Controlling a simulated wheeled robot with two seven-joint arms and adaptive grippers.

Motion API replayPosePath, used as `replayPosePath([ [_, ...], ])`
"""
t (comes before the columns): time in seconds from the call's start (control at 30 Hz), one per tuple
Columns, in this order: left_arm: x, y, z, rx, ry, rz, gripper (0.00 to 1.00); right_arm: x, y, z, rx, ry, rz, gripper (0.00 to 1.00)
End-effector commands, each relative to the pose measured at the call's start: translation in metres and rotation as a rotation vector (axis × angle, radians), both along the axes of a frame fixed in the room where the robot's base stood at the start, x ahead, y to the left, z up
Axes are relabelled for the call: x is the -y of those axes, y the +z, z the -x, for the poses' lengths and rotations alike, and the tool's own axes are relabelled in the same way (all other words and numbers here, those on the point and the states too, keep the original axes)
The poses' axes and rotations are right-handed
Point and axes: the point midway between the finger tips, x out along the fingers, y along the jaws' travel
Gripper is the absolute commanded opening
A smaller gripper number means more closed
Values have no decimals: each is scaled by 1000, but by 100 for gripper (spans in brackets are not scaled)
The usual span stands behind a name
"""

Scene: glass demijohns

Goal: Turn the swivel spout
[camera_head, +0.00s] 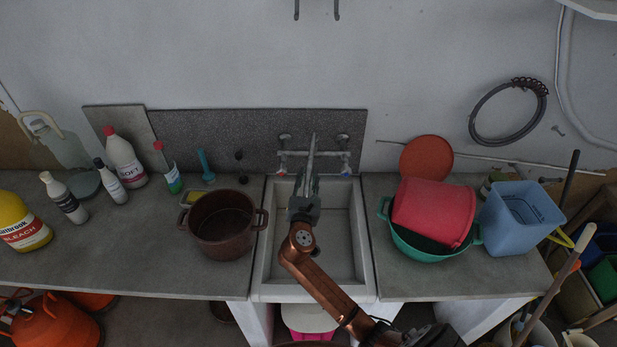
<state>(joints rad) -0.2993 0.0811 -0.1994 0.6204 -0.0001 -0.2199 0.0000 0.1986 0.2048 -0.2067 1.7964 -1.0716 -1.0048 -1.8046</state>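The swivel spout (312,152) is a thin grey bar at the mixer tap (291,153) on the wall above the sink. It runs from the tap toward the sink, roughly straight out. The tap has two handles, one with a red mark and one with a blue mark. My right gripper (306,184) is over the back of the sink (342,230), at the spout's near end. The gripper hides that end, and I cannot tell whether its fingers touch or hold the spout. My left gripper is not in view.
A brown pot (221,226) stands left of the sink, close to its edge. Several bottles, such as a yellow bleach bottle (22,222), stand farther left. Right of the sink are a green basin (420,253) with a red tub (432,212) and a blue bin (518,219).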

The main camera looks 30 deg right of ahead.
Motion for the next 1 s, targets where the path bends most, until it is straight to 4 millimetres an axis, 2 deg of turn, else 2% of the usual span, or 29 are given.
replayPosePath([
  [0.33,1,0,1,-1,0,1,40,0,0,0,0,0,0,0],
  [1.0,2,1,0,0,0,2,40,5,0,2,0,-49,-1,0],
])
